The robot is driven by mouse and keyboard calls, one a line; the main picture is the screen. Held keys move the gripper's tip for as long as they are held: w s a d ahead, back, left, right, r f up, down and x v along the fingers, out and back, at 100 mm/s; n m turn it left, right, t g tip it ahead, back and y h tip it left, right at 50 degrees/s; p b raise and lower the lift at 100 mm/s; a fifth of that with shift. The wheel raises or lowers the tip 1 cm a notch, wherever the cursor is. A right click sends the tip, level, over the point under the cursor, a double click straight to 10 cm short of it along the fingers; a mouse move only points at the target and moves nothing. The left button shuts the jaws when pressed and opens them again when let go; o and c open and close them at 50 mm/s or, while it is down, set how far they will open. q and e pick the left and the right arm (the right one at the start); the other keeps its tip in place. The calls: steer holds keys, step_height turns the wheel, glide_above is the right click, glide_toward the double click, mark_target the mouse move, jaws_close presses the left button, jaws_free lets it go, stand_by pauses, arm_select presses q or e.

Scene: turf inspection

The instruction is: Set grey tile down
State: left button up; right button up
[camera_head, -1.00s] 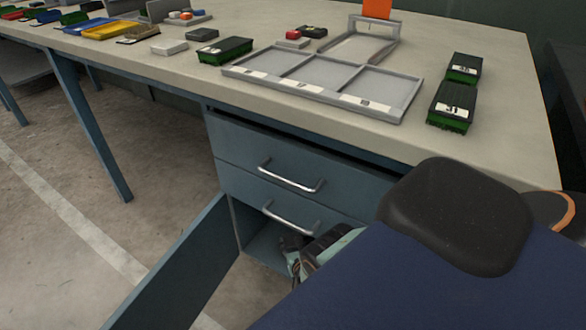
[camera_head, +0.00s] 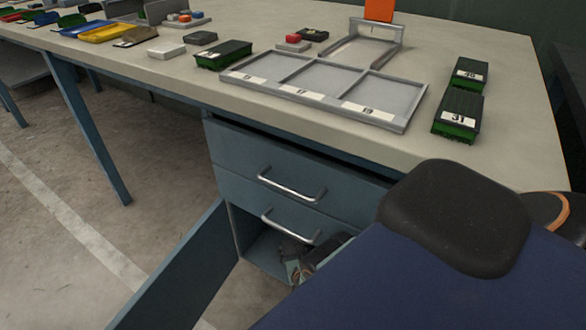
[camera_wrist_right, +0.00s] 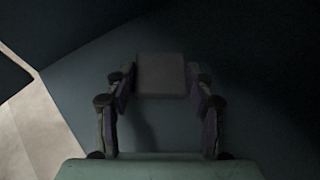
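My right gripper (camera_head: 290,258) is partly visible in the head view, inside the open lower compartment of the blue-grey cabinet (camera_head: 237,230). In the right wrist view the grey tile (camera_wrist_right: 161,76) sits between the two fingertips of that gripper (camera_wrist_right: 160,80). The fingers appear closed against its side edges. A dark surface lies beyond the tile, with a soft shadow on it; I cannot tell whether the tile touches that surface. The tile is hidden in the head view. My left gripper is not in view.
The cabinet door (camera_head: 175,270) hangs open at the left. Two drawers with metal handles (camera_head: 291,187) are above the compartment. The bench top carries a grey divided tray (camera_head: 277,69), green-black boxes (camera_head: 458,115) and other small parts. The floor at left is clear.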

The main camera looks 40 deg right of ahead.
steer(key=o, duration=0.5)
steer(key=shift+r, duration=0.1)
stand_by(0.3)
